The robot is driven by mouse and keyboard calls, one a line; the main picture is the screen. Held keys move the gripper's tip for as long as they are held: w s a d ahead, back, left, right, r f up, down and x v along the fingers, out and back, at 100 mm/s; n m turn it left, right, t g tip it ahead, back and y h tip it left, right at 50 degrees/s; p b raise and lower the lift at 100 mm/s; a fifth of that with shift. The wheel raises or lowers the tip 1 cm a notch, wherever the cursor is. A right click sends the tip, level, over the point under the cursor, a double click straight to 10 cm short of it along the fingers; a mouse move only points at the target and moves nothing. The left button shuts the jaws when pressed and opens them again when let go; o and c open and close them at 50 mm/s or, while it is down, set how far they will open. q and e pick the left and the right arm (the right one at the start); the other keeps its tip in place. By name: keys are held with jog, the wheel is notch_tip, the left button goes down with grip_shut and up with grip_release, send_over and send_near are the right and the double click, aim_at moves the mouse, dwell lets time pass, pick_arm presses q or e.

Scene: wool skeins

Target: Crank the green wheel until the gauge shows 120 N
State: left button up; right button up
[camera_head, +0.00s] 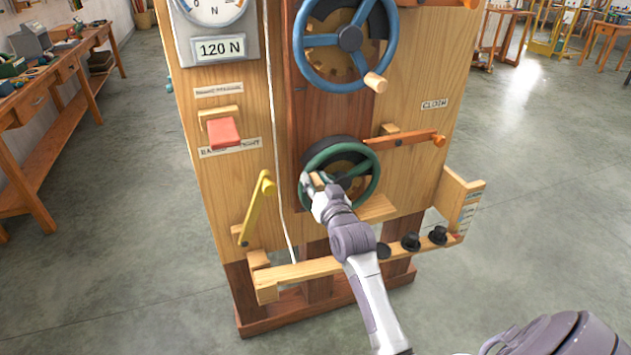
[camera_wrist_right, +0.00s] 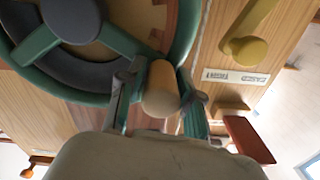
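The green wheel (camera_head: 374,178) is mounted low on the front of a wooden cabinet; it also fills the upper left of the wrist view (camera_wrist_right: 118,40). Its round wooden crank handle (camera_wrist_right: 161,88) sits on the left side of the rim in the head view. My right gripper (camera_head: 318,186) has its fingers on both sides of this handle and appears closed on it. The gauge (camera_head: 212,10) is at the cabinet's top left, cut off by the frame, so its needle cannot be read. My left gripper is out of view.
A larger blue wheel (camera_head: 388,35) sits above the green one. A red block (camera_head: 223,132) and a yellow lever (camera_head: 257,208) are to the left, an orange lever (camera_head: 405,139) to the right. A wooden ledge with black knobs (camera_head: 438,235) runs below. Open floor surrounds the cabinet.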

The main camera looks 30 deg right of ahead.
grip_shut()
jog(key=shift+d+r+m+p, duration=0.1)
jog(key=shift+r+m+p, duration=0.3)
jog(key=shift+p, duration=0.3)
jog(key=shift+s+d+r+p, duration=0.1)
jog(key=shift+d+r+p, duration=0.05)
jog(key=shift+r+p, duration=0.15)
jog(key=shift+f+m, duration=0.1)
jog(key=shift+m, duration=0.2)
jog(key=shift+d, duration=0.1)
jog(key=o, duration=0.6)
grip_release()
jog(key=shift+c, duration=0.2)
jog(key=shift+f, duration=0.1)
